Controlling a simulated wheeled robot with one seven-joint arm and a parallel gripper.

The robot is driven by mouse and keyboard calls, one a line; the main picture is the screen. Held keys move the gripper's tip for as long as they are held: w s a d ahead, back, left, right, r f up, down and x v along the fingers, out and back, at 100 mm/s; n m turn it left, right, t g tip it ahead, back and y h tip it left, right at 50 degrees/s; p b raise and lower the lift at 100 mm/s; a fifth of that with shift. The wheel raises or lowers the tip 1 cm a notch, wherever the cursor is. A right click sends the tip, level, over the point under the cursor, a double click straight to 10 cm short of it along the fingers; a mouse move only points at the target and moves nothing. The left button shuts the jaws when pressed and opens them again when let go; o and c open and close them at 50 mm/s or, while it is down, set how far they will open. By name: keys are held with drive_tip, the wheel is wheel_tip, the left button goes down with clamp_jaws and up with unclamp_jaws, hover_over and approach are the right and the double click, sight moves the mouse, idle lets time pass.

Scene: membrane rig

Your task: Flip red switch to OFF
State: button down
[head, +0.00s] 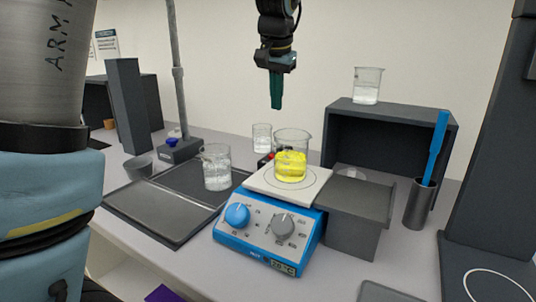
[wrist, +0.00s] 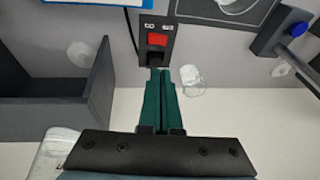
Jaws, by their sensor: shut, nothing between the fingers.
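The red switch (wrist: 157,40) sits on a dark box with two small labels at its top edge, seen in the wrist view just beyond my fingertips. In the head view only a bit of red (head: 264,157) shows behind the yellow beaker; the rest of the switch is hidden. My gripper (wrist: 161,70) has its two green fingers together and empty, pointing at the near edge of the switch box. In the head view my gripper (head: 276,107) hangs above the beakers, pointing down. I cannot tell whether its tips touch the box or which way the switch is tilted.
A hotplate (head: 265,235) carries a beaker of yellow liquid (head: 291,158). Clear beakers stand nearby (head: 216,168) and behind it (head: 262,138). A dark shelf (head: 390,125) with a beaker (head: 367,86) on top stands right. A stand pole (head: 177,85) rises at left.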

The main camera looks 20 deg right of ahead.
drive_tip(key=shift+w+f, duration=0.2)
drive_tip(key=shift+f, duration=0.4)
drive_tip(key=p, duration=0.2)
approach(272, 154)
drive_tip(key=x, duration=0.5)
drive_tip(key=shift+f, duration=0.15)
drive_tip(key=shift+w+a+f, duration=0.2)
drive_tip(key=shift+f, duration=0.35)
